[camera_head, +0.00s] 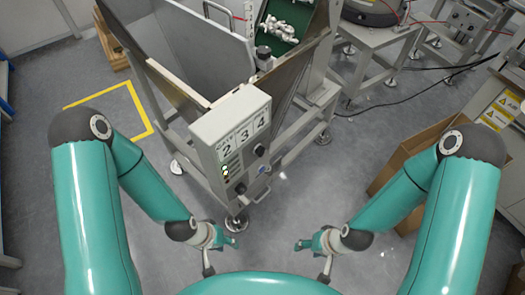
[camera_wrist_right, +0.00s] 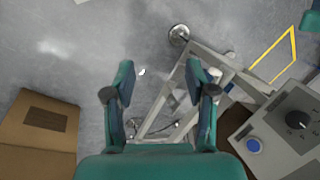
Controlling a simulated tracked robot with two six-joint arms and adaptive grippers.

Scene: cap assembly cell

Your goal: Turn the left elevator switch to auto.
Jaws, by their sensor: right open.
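A grey control box (camera_head: 230,128) marked "GATE 2 3 4" stands on the metal machine frame, in the middle of the head view. Its front carries a black knob (camera_head: 260,151), a second dark knob lower left (camera_head: 240,188), and small lights. I cannot tell which knob is the left elevator switch or read its setting. In the right wrist view, a black rotary knob (camera_wrist_right: 297,119) and a blue button (camera_wrist_right: 254,145) show at right. My left gripper (camera_head: 226,240) is below the box, its jaws unclear. My right gripper (camera_head: 304,243) is open and empty, lower right of the box, apart from it.
A cardboard box (camera_head: 412,160) stands on the floor behind my right arm; it also shows in the wrist view (camera_wrist_right: 25,130). A green conveyor (camera_head: 275,40) with metal parts lies behind the control box. Bare floor lies between my grippers.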

